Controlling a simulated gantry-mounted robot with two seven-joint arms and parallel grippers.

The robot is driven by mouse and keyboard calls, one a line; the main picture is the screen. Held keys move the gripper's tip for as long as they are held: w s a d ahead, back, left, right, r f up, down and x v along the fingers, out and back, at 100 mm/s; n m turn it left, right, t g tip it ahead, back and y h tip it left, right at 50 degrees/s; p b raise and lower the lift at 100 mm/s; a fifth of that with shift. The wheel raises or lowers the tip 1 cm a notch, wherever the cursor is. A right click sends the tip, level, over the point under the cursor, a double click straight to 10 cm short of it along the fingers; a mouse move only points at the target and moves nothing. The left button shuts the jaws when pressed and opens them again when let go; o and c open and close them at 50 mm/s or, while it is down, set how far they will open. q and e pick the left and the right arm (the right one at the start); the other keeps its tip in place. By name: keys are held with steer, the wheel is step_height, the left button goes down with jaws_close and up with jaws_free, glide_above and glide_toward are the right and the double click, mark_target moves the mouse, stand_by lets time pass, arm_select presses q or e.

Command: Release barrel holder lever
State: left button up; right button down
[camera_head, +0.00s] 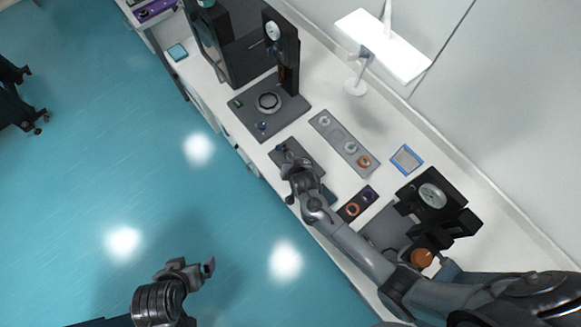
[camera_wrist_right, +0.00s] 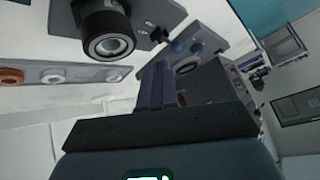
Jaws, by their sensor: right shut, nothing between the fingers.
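A dark plate (camera_head: 309,153) lies near the front edge of the white bench. In the right wrist view a black round barrel-like part (camera_wrist_right: 108,32) with a glassy end sits at the top on a grey plate (camera_wrist_right: 165,14). A small black knob or lever (camera_wrist_right: 160,35) stands beside it; I cannot tell whether it is the holder lever. My right gripper (camera_head: 288,152) is over the dark plate, partly hiding it; its fingers (camera_wrist_right: 158,80) are shut and empty, below and right of the barrel part, apparently apart from it. My left gripper (camera_head: 195,268) is open and empty over the floor.
A grey strip with rings (camera_head: 338,138) lies behind the dark plate. A tall black instrument (camera_head: 285,50) stands left of it, and a black dial device (camera_head: 432,198) stands right. A white lamp (camera_head: 383,45) stands at the back. A blue-edged pad (camera_head: 406,158) lies on the bench.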

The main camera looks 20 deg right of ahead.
steer(key=shift+s+a+r, duration=0.3)
steer(key=shift+s+a, duration=0.1)
steer(key=shift+s, duration=0.25)
steer(key=shift+s+a+r, duration=0.3)
steer(key=shift+s+a, duration=0.1)
steer(key=shift+s, duration=0.25)
steer(key=s+d+g, duration=0.1)
steer(key=s+d, duration=0.5)
steer(key=s, duration=0.4)
steer(key=s+d+r+n+g, duration=0.1)
steer(key=s+r+n, duration=0.2)
steer(key=r, duration=0.5)
steer(key=s+d+r+n+g+p, duration=0.1)
steer(key=s+d+r+n+g, duration=0.1)
steer(key=s+r, duration=0.4)
step_height(320, 180, up, 3)
steer(key=shift+s+d+r+n+y, duration=0.15)
steer(key=shift+s+n+y, duration=0.2)
steer(key=shift+n, duration=0.45)
